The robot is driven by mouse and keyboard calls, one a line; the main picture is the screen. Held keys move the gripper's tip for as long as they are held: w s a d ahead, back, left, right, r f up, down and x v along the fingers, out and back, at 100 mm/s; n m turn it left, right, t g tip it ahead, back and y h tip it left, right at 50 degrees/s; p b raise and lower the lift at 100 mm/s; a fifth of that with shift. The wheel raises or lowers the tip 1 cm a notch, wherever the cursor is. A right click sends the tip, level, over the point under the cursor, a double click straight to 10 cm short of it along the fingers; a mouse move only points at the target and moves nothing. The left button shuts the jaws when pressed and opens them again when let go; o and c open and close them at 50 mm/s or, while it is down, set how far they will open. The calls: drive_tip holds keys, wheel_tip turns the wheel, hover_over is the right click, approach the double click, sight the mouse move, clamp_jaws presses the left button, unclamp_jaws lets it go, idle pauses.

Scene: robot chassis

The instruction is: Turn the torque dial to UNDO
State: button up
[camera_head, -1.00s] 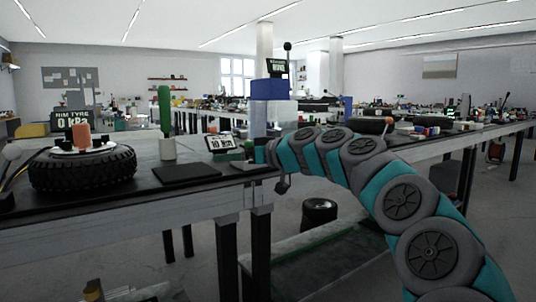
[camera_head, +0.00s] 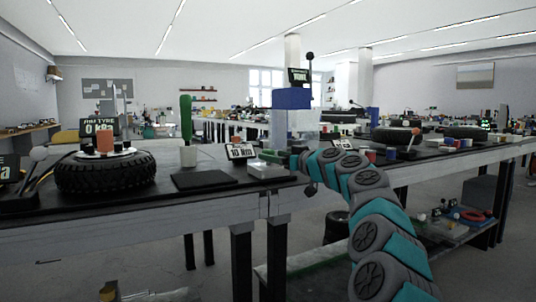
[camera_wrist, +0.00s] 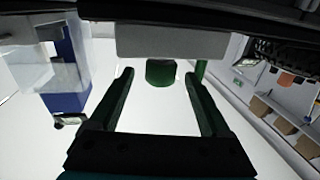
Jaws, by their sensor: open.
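The small sign reading 10 Nm (camera_head: 240,152) stands on the bench's black mat. Beside it, a pale grey block (camera_head: 266,170) lies near the front edge, with a low green part (camera_head: 272,157) behind it. I cannot make out dial markings or the word UNDO. My gripper (camera_wrist: 159,74) is open in the wrist view, its two dark fingers apart. A short green cylinder (camera_wrist: 160,73) shows between the fingertips, below a grey block (camera_wrist: 170,41); I cannot tell whether it is the dial. In the head view my arm's end is at the bench edge, right of the grey block.
A tyre (camera_head: 107,173) with an orange part on top lies on the bench at left. A green-handled tool stands in a white cup (camera_head: 189,156). A dark flat pad (camera_head: 203,180) lies in front.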

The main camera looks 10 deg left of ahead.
drive_tip(key=shift+w+a+r, duration=0.15)
drive_tip(key=shift+w+a, duration=0.35)
drive_tip(key=shift+p+x, duration=0.5)
drive_tip(key=shift+x, duration=0.65)
clamp_jaws()
